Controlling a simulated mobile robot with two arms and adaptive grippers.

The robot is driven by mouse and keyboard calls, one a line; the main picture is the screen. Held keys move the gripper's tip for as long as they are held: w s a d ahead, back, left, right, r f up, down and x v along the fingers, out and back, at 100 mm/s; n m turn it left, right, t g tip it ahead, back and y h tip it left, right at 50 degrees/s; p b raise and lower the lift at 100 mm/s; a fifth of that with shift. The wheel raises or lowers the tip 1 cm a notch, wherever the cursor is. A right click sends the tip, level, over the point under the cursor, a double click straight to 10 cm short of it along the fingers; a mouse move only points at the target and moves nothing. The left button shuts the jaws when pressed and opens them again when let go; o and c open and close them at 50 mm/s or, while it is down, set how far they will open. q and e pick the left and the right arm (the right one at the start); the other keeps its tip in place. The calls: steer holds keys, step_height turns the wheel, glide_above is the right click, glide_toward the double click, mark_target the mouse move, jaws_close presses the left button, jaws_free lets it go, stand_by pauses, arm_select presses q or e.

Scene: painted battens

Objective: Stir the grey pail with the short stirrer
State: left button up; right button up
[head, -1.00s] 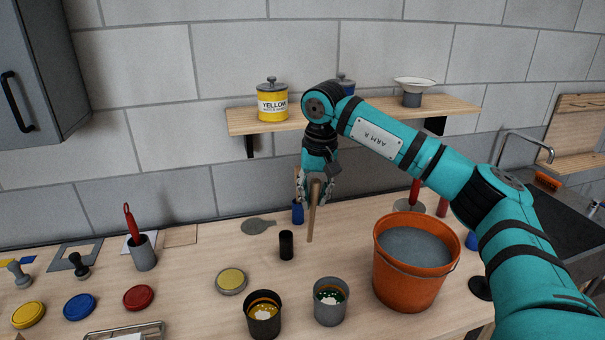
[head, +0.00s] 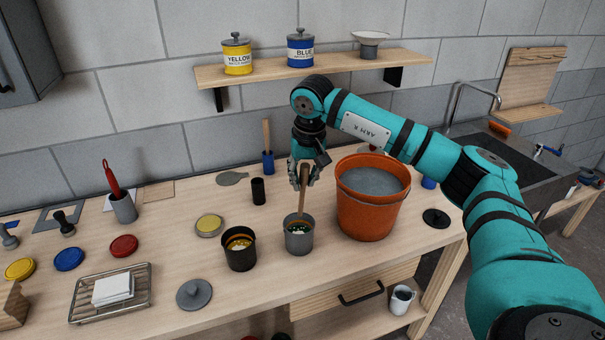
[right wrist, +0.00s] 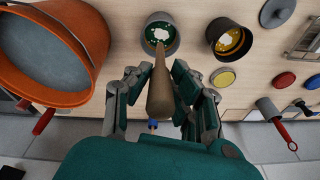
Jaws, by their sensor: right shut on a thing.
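The grey pail (head: 299,240) stands on the bench, with green and white contents. It also shows at the top of the right wrist view (right wrist: 174,45). My right gripper (head: 304,180) is above it, shut on a wooden stirrer (head: 302,202). The stirrer points down, slightly tilted, its lower end at the pail's mouth; I cannot tell how deep it reaches. In the right wrist view the stirrer (right wrist: 161,95) runs between the fingers toward the pail. Another wooden stick (head: 267,134) stands in a blue holder (head: 268,162) behind. My left gripper is not in view.
A large orange bucket (head: 366,215) stands close right of the grey pail. A black pail (head: 239,257) with yellow contents is close on its left. A black cylinder (head: 258,191) stands behind. A grey lid (head: 194,294) and wire rack (head: 81,308) lie front left.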

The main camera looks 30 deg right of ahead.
mark_target(301, 211)
steer(key=shift+s+a+f+b, duration=0.1)
steer(key=shift+s+f+b, duration=0.15)
steer(key=shift+f+b, duration=0.45)
steer(key=shift+f, duration=0.5)
steer(key=shift+b+x, duration=2.85)
steer(key=shift+x, duration=1.85)
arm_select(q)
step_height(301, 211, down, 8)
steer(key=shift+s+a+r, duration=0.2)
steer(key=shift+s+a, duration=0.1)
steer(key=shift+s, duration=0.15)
arm_select(e)
steer(key=shift+s, duration=0.1)
